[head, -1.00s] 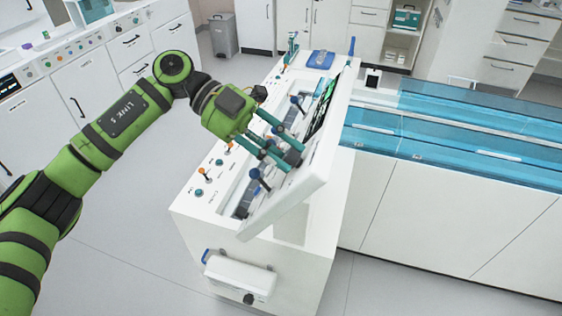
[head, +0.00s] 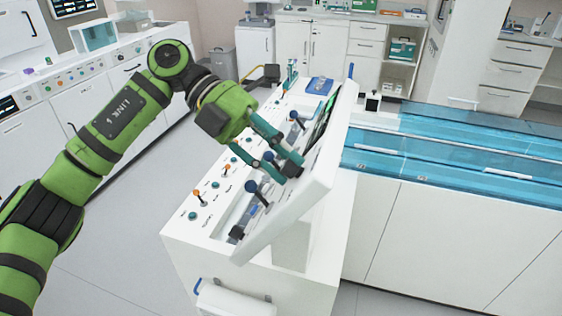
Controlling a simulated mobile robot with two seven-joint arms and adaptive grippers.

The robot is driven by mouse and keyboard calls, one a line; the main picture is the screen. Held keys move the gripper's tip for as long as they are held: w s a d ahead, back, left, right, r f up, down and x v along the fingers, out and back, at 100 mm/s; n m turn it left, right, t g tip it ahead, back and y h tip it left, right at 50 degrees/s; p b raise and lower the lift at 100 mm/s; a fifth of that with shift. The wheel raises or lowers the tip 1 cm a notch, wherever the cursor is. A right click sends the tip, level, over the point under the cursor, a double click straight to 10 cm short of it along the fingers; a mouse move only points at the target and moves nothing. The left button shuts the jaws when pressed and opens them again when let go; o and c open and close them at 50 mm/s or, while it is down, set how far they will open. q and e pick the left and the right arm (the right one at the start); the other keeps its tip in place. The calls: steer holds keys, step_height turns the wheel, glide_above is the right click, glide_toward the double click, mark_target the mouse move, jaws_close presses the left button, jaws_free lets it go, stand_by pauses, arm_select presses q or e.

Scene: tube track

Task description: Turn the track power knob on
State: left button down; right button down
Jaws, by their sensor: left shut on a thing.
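My left gripper (head: 279,165) reaches over the white console (head: 185,238). Its teal fingers are at the lower side of the tilted panel, between two blue-ball levers, the far one (head: 293,116) and the near one (head: 251,187). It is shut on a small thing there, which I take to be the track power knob. The fingers hide it, so I cannot see which way it points. My right gripper is not in view.
Small orange-tipped switches (head: 197,195) and coloured buttons line the console's left edge. A raised panel (head: 318,190) stands close to the right of my fingers. A blue-covered track (head: 430,160) runs off right. The floor left of the console is clear.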

arm_select(q)
steer(key=shift+s+m, duration=0.1)
steer(key=shift+m, duration=0.2)
steer(key=c, duration=0.9)
jaws_free()
steer(key=shift+c, duration=0.2)
steer(key=shift+s, duration=0.15)
steer(key=shift+a+r, duration=0.1)
steer(key=v, duration=1.2)
